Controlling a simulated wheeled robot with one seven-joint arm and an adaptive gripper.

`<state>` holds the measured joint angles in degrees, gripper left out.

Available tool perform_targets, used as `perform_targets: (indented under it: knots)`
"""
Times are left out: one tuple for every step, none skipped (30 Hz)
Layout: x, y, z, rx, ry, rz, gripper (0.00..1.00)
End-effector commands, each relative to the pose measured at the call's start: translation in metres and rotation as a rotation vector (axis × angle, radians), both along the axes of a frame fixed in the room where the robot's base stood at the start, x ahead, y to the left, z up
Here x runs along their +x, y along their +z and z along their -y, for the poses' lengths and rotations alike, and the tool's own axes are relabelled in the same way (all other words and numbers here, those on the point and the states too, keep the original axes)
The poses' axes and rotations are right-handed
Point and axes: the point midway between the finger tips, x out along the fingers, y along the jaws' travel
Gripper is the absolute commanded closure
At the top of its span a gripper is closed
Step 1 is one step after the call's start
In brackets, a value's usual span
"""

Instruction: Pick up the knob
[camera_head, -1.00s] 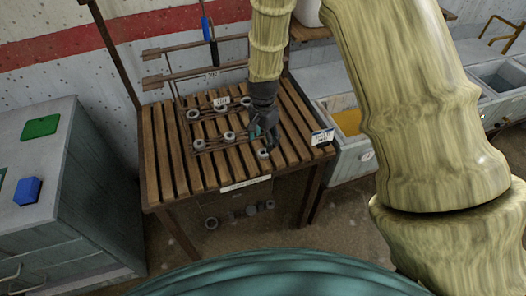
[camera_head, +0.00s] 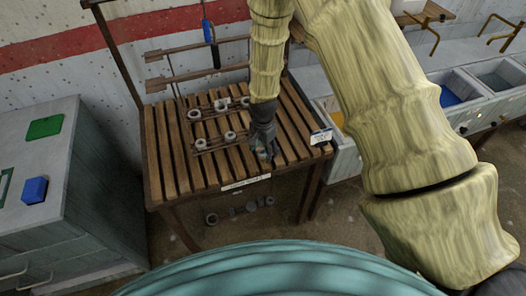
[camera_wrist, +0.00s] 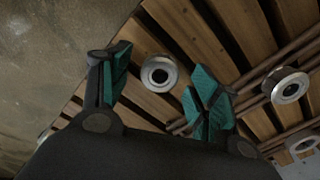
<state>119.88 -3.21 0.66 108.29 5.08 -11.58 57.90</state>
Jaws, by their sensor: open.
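A round grey piece with a pale rim and a dark centre, likely the knob (camera_wrist: 160,73), lies on the wooden slats near the table's front edge. In the wrist view it sits between my two teal-lined fingers, with a gap on each side. My gripper (camera_wrist: 157,62) is open and empty, pointing down at it. In the head view my gripper (camera_head: 265,148) is close above the front slats and hides most of that piece.
Several similar grey round pieces, one of them at the left (camera_head: 194,115), sit along thin rails on the slatted table (camera_head: 170,165). A grey cabinet (camera_head: 90,165) is at left; basins (camera_head: 462,90) are at right.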

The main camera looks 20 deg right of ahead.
Motion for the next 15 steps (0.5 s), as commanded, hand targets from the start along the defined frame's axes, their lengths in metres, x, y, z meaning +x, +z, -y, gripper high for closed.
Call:
perform_targets:
  knots:
    - [-0.0005,-0.0020,-0.0001,0.000,0.000,-0.001,0.38]
    - [-0.0004,-0.0033,0.0000,0.000,0.000,-0.001,0.38]
    - [-0.0004,-0.0046,0.0000,0.001,0.000,-0.001,0.38]
    - [-0.0004,-0.0053,-0.0001,0.001,0.000,-0.001,0.38]
    - [-0.0004,-0.0059,0.0000,0.001,0.000,-0.001,0.38]
    - [-0.0004,-0.0064,-0.0001,0.000,0.000,0.000,0.38]
    - [-0.0004,-0.0066,0.0000,0.000,0.000,0.000,0.38]
    - [-0.0004,-0.0067,0.0000,0.000,0.000,0.000,0.38]
    - [-0.0004,-0.0067,0.0000,0.000,0.000,0.000,0.38]
    - [-0.0004,-0.0067,0.0000,0.000,0.000,0.000,0.38]
    - [-0.0004,-0.0067,0.0000,0.000,0.000,0.000,0.38]
    - [-0.0004,-0.0067,0.0000,0.000,0.000,0.000,0.40]
    - [-0.0004,-0.0066,0.0000,0.000,0.000,0.000,0.45]
    - [-0.0004,-0.0066,0.0000,0.000,0.000,0.000,0.51]
    - [-0.0004,-0.0066,0.0000,0.000,0.000,0.000,0.58]
